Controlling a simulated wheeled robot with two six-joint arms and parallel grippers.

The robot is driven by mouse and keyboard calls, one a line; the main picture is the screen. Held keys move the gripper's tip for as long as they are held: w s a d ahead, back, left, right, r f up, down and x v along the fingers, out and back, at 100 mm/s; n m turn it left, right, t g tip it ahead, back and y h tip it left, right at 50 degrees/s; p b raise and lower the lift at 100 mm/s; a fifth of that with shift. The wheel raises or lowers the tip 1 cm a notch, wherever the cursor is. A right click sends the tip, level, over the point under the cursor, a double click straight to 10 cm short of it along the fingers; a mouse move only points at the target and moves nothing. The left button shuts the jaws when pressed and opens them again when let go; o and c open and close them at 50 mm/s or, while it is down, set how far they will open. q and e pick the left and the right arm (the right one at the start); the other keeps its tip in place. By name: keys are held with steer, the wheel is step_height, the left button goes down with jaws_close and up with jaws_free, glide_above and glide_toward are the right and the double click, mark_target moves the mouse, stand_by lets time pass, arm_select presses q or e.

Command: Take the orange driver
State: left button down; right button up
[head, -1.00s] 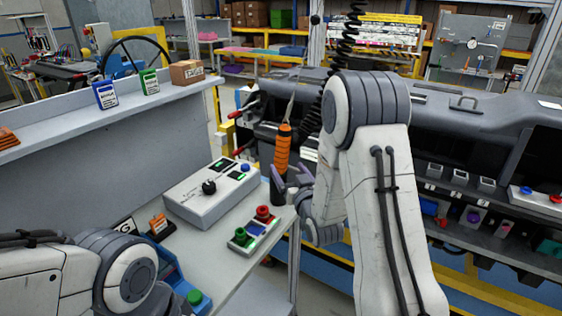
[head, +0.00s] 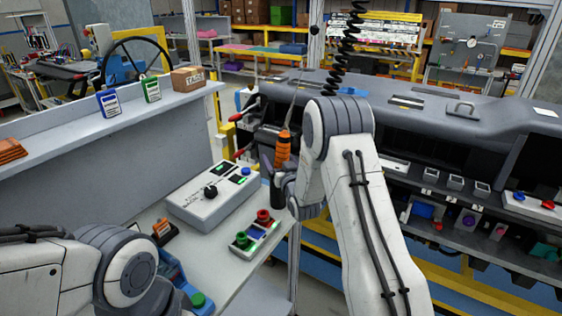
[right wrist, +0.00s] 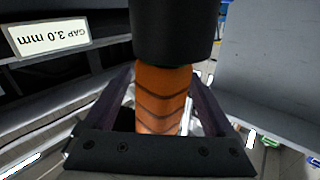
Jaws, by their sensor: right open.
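The orange driver (head: 283,149) hangs upright, with an orange ribbed grip and a black lower end, beside the right end of the bench. In the right wrist view its orange grip (right wrist: 160,100) stands between the two dark fingers of my right gripper (right wrist: 162,108). The fingers are apart, one on each side of the grip; whether either touches it I cannot tell. In the head view my right gripper (head: 282,172) is at the driver, partly hidden by my arm. My left arm shows at lower left, but its gripper is not visible.
A grey control box (head: 208,197) and a small button panel (head: 257,231) sit on the bench below the driver. A dark dashboard (head: 440,120) lies behind my right arm.

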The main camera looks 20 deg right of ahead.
jaws_close()
steer(key=shift+r, duration=0.1)
